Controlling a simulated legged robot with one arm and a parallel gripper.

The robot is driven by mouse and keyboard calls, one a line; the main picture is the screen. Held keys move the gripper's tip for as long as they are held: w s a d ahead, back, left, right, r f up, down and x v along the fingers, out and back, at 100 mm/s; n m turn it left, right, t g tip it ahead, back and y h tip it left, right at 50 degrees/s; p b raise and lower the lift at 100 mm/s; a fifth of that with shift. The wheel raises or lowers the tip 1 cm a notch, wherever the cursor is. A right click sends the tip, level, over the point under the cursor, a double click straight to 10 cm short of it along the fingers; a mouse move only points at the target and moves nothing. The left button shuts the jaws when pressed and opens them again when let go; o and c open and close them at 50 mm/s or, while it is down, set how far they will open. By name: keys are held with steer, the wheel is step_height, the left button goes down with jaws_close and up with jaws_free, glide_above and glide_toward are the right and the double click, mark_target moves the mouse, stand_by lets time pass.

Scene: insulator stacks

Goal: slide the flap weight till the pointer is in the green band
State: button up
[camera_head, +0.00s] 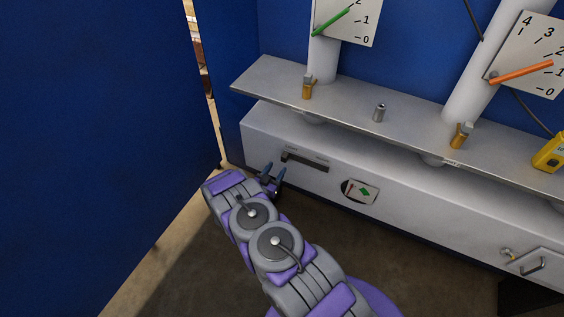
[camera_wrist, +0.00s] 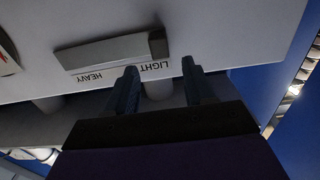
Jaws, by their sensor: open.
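The flap weight's slider (camera_head: 284,156) sits at the LIGHT end of a slot (camera_head: 308,162) in the pale cabinet front. In the wrist view the slider (camera_wrist: 158,44) is a dark block at the right end of the slot (camera_wrist: 105,53), with upside-down LIGHT and HEAVY labels below. My gripper (camera_head: 272,173) is open and empty, just below the slider. In the wrist view its fingertips (camera_wrist: 160,68) point at the slider, one to each side, seemingly short of it. A round window (camera_head: 360,192) shows a green patch; the pointer's exact position is too small to tell.
A grey shelf (camera_head: 400,115) overhangs the cabinet front, with brass fittings and a yellow device (camera_head: 551,153). Two dials (camera_head: 348,20) (camera_head: 527,55) stand above. A blue panel (camera_head: 100,120) fills the left. A handle (camera_head: 532,264) is at lower right.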

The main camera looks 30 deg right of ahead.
mark_target(283, 159)
steer(key=b+x, duration=0.1)
steer(key=x, duration=0.5)
steer(key=shift+w, duration=0.1)
jaws_close()
stand_by(0.4)
